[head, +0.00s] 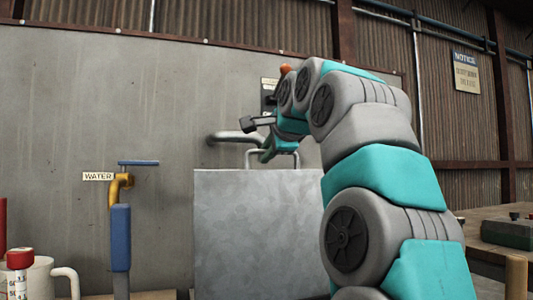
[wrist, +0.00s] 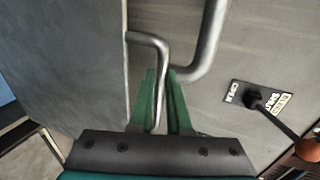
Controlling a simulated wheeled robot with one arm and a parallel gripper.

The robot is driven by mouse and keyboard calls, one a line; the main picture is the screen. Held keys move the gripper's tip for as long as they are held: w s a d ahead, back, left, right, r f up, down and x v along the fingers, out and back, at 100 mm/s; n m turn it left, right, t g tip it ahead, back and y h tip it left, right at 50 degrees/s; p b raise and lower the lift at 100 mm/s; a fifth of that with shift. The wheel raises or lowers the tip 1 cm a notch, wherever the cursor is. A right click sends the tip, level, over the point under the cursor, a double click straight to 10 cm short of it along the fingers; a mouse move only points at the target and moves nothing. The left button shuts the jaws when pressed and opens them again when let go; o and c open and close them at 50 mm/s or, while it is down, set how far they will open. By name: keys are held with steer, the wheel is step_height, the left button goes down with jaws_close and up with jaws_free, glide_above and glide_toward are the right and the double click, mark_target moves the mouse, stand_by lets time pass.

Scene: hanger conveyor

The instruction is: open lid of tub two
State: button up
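A grey metal tub (head: 255,235) stands in the middle of the head view, and I can read no number on it. A thin bent metal bar handle (head: 286,154) rises at its top edge. My gripper (head: 267,152) is at this handle. In the wrist view the handle (wrist: 161,75) runs between the two green fingers of my gripper (wrist: 162,98), which sit close on either side of it. The flat grey surface beside the handle (wrist: 75,65) looks level with no gap showing. The inside of the tub is hidden.
A thick bent pipe (head: 235,137) comes out of the wall near the handle. A lever plate marked open and shut (wrist: 258,100) is close by.

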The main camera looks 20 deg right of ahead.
steer(key=o, duration=0.4)
steer(key=shift+o, duration=0.2)
steer(key=v, duration=0.8)
stand_by(0.3)
